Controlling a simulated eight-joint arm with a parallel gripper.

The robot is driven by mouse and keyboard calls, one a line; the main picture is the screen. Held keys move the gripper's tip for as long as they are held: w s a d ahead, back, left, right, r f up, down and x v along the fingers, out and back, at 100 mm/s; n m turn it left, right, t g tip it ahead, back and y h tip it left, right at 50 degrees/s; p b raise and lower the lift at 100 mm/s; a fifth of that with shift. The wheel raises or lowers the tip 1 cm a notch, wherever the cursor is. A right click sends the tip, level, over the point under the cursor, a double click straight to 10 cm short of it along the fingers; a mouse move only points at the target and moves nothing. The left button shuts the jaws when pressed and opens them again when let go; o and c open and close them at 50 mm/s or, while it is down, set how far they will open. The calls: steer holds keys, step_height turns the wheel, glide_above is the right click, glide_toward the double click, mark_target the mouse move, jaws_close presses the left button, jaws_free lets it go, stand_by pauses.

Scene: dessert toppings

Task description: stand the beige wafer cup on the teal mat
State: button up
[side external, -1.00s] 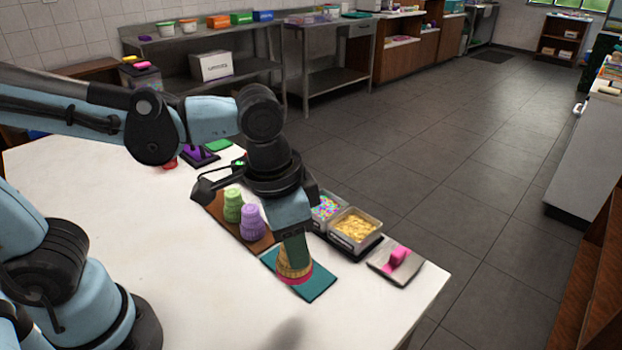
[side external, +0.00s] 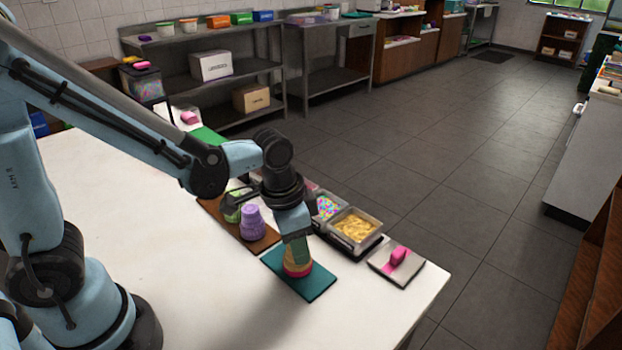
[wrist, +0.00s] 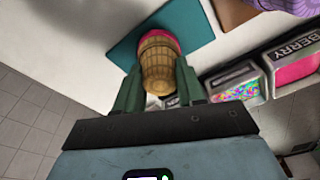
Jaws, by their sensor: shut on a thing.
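The beige wafer cup (side external: 297,256) has a pink band at its lower end. It is held over the middle of the teal mat (side external: 318,284), with the pink end facing down toward the mat. I cannot tell whether it touches the mat. My gripper (side external: 296,246) points down and is shut on the cup from above. In the wrist view, the two green fingers of my gripper (wrist: 158,78) lie either side of the cup (wrist: 158,66), and the pink end is farthest from me, against the teal mat (wrist: 196,25).
A purple cup (side external: 251,222) and a partly hidden green cup (side external: 232,206) stand on a brown board (side external: 262,244) left of the mat. Topping tubs, including a yellow one (side external: 356,227), stand behind it. White table is clear in front.

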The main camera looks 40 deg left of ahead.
mark_target(286, 256)
steer(key=shift+f, duration=0.25)
steer(key=o, duration=0.8)
steer(key=shift+r, duration=0.1)
step_height(286, 256, up, 12)
steer(key=s, duration=0.2)
steer(key=a+n+t, duration=0.1)
steer(key=a+t, duration=0.1)
steer(key=a+f+n+t, duration=0.1)
steer(key=a+n, duration=0.1)
steer(key=a, duration=0.1)
steer(key=s+a+f+n+t, duration=0.1)
steer(key=a+n+t, duration=0.1)
steer(key=a, duration=0.1)
steer(key=shift+s+f+t+y, duration=0.1)
steer(key=shift+f+t+y, duration=0.05)
steer(key=shift+t+y, duration=0.2)
